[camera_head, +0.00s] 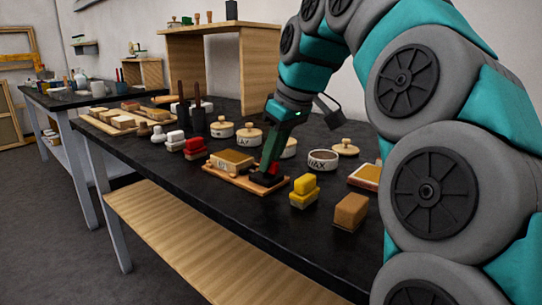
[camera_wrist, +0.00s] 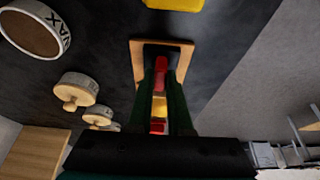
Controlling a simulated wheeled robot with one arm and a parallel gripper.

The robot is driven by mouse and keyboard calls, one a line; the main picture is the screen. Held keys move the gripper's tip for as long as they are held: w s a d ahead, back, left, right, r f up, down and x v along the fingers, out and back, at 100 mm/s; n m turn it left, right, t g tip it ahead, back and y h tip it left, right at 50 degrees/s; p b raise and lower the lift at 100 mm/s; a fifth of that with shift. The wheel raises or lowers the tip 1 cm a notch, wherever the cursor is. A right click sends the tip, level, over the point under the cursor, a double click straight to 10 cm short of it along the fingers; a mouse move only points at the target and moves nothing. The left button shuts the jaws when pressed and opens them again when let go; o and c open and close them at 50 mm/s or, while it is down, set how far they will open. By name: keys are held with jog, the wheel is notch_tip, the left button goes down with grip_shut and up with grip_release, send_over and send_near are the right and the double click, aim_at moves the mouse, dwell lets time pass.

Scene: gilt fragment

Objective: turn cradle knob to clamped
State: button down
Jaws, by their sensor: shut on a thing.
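The cradle (camera_head: 236,184) is a flat wooden board on the dark bench. It bears a tan-gold block (camera_head: 231,161) at its left and a black part at its right end. A red knob (camera_head: 276,168) sits on that black part. My gripper (camera_head: 268,172) points down over the right end of the cradle. In the wrist view its dark green fingers (camera_wrist: 161,70) are shut on the red knob (camera_wrist: 161,64). The cradle's wooden edge (camera_wrist: 137,62) shows around them, with yellow and red parts between the fingers. The fingers partly hide the knob, and its setting cannot be read.
Yellow (camera_head: 304,184) and brown (camera_head: 350,211) blocks stand right of the cradle. A red block (camera_head: 195,148) stands to its left. Lidded jars and an open round tin marked WAX (camera_head: 323,160) stand behind. The bench's front edge is close to the cradle.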

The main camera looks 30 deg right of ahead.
dwell(0.5)
jog(key=c, duration=0.8)
grip_release()
jog(key=shift+c, duration=0.2)
jog(key=shift+r, duration=0.1)
